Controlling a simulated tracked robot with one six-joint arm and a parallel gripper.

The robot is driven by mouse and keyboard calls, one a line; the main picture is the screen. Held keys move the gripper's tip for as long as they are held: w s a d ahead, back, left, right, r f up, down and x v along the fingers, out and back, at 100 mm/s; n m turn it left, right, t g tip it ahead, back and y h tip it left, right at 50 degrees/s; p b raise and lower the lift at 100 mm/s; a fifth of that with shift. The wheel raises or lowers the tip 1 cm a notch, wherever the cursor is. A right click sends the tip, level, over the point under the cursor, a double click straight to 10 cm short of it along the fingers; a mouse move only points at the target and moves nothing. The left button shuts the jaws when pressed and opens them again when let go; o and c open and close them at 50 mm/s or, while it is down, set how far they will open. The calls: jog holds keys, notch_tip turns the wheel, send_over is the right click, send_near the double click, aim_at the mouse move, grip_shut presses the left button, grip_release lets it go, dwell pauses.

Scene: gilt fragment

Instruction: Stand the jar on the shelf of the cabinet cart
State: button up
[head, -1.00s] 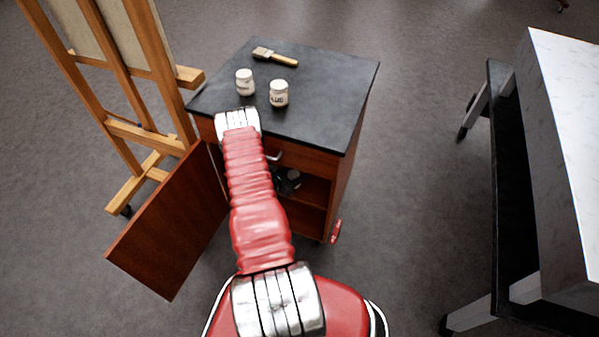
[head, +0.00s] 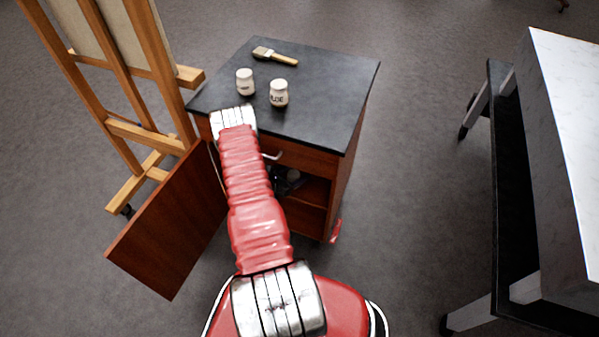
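The cabinet cart (head: 322,113) has a dark top and reddish-brown wooden sides. Its door (head: 168,222) hangs open to the left, and its shelf (head: 312,187) shows in the open front. My arm reaches to the cart's front and bends down there. A dark shape with a pale grey spot at the opening seems to be my gripper (head: 287,181). It is small and partly hidden, so its fingers and anything in them cannot be made out.
A brush (head: 275,57) lies at the back of the cart top. A drawer handle (head: 272,156) sticks out above the opening. A wooden easel (head: 150,132) stands close on the left. A pale-topped table (head: 570,130) is at the right, with clear floor between.

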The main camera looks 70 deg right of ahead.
jog(key=v, duration=1)
jog(key=shift+a+r, duration=0.2)
jog(key=shift+a, duration=0.1)
jog(key=shift+f, duration=0.1)
dwell(0.3)
jog(key=s+a+r+m+g+y, duration=0.2)
jog(key=s+a+m+g+y, duration=0.15)
jog(key=s+a, duration=0.4)
jog(key=w+a+r+m+t+y, duration=0.2)
jog(key=w+a+r+m, duration=0.25)
jog(key=a+r, duration=0.45)
jog(key=w+a+r+m+t+y, duration=0.25)
jog(key=w+a+r, duration=0.4)
jog(key=r, duration=0.45)
jog(key=w+a+r+m+t+y, duration=0.2)
jog(key=w+a+r+m, duration=0.2)
jog(key=a+r, duration=0.55)
jog(key=a+r+n+t+y, duration=0.2)
jog(key=a+r+t, duration=0.7)
jog(key=a+r, duration=1)
jog(key=shift+w+a+r, duration=0.15)
jog(key=shift+w+r, duration=0.3)
jog(key=shift+r, duration=0.55)
